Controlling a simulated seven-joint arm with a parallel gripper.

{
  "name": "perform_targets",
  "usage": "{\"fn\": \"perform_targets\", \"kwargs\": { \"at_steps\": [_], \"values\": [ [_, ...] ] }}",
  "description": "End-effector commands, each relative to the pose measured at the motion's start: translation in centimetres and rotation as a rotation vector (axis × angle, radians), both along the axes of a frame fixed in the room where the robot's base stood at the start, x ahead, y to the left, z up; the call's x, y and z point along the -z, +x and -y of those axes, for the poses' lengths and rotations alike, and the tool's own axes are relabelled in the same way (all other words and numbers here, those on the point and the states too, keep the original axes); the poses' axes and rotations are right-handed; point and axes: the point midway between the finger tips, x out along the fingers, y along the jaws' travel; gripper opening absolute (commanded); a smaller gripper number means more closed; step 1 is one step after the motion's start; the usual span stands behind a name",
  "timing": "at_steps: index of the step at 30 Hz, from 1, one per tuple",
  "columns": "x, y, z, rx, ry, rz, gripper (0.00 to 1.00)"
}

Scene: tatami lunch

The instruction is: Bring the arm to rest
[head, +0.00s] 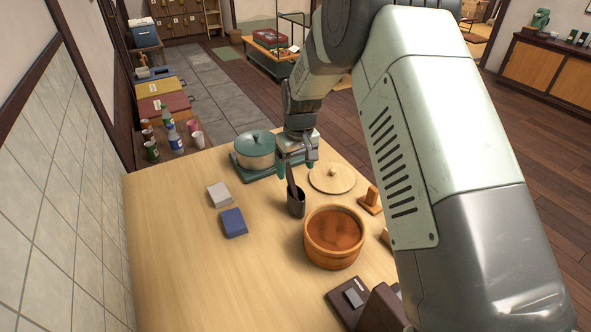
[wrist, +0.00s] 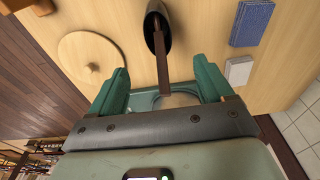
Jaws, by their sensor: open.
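My gripper (head: 296,168) hangs over the back of the wooden table, in front of the lidded pot (head: 256,150). Its green fingers stand wide apart in the wrist view (wrist: 162,84), with nothing clasped. A dark cup (head: 296,207) stands just below it and holds a brown flat-handled utensil (head: 291,181). In the wrist view the utensil's handle (wrist: 162,62) points up from the cup (wrist: 157,32) to the gap between the fingers. I see no finger closed on it.
A wooden tub (head: 313,240) stands on the table (head: 180,270) in front of the cup. A round wooden lid (head: 345,185) lies to the right. A blue box (head: 233,222) and a grey-white box (head: 219,194) lie left. Bottles and cups crowd a side shelf. The table's front left is clear.

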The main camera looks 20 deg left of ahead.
Motion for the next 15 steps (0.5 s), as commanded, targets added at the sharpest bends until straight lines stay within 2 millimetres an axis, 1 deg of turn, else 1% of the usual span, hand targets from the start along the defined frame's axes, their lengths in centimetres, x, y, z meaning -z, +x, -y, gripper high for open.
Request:
{"fn": "perform_targets", "kwargs": {
  "at_steps": [3,15],
  "values": [
    [-0.9,0.1,0.0,0.000,0.001,0.003,0.80],
    [-3.5,0.0,0.0,0.000,0.001,0.001,0.80]
  ]
}}
